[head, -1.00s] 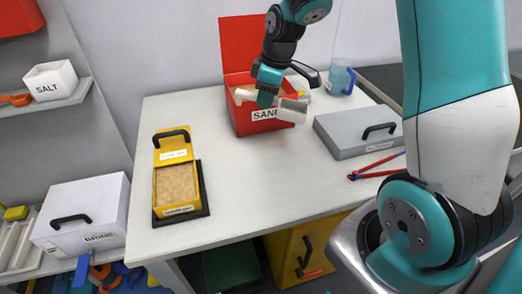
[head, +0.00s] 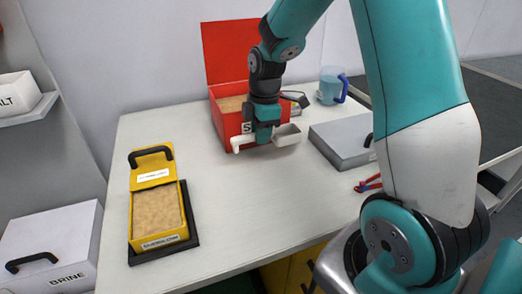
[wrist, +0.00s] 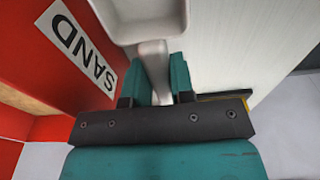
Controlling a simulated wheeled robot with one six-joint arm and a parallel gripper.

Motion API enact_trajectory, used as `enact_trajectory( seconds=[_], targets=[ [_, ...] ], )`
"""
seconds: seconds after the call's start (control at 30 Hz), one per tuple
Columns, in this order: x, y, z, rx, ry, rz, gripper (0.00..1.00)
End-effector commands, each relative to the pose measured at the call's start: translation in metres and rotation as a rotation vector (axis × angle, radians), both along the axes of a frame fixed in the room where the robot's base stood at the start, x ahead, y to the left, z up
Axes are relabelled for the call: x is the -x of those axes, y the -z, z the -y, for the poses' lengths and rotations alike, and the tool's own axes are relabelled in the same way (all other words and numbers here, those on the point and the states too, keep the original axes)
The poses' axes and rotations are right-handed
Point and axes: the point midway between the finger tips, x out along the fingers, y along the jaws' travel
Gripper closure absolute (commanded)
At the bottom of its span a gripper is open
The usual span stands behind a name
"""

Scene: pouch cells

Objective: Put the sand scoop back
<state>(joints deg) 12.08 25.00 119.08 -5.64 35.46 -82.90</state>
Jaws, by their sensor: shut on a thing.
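The white sand scoop (head: 288,136) is in my gripper (head: 265,138), just in front of the red sand box (head: 228,128). In the wrist view, my fingers (wrist: 154,85) are shut on the scoop's handle (wrist: 153,62), and its bowl (wrist: 140,12) points away from me. The box's front wall with the SAND label (wrist: 78,45) is beside the scoop. The box's red lid (head: 230,52) stands open at the back, and sand (head: 231,103) shows inside. My gripper hides part of the box front. I cannot tell whether the scoop touches the box or table.
A yellow container of sand-coloured fill (head: 156,212) stands on a black base at the left. A grey lidded box (head: 340,141) and a red-and-blue tool (head: 369,184) are at the right. A blue jug (head: 331,85) is behind. The table's (head: 235,205) middle front is clear.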

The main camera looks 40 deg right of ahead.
Motion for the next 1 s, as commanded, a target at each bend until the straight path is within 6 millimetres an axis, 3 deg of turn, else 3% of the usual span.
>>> enact_trajectory(
  seconds=[0.4,0.77,0.8,0.87,1.0],
  targets=[
    [0.001,0.05,0.001,-0.001,0.003,-0.002,1.0],
    [0.0,0.055,0.001,0.0,0.003,0.0,1.0],
    [0.0,0.054,0.001,0.0,0.003,0.0,0.68],
    [0.0,0.053,0.001,0.0,0.003,0.0,0.54],
    [0.0,0.053,0.001,0.0,0.003,0.0,0.52]
  ],
)
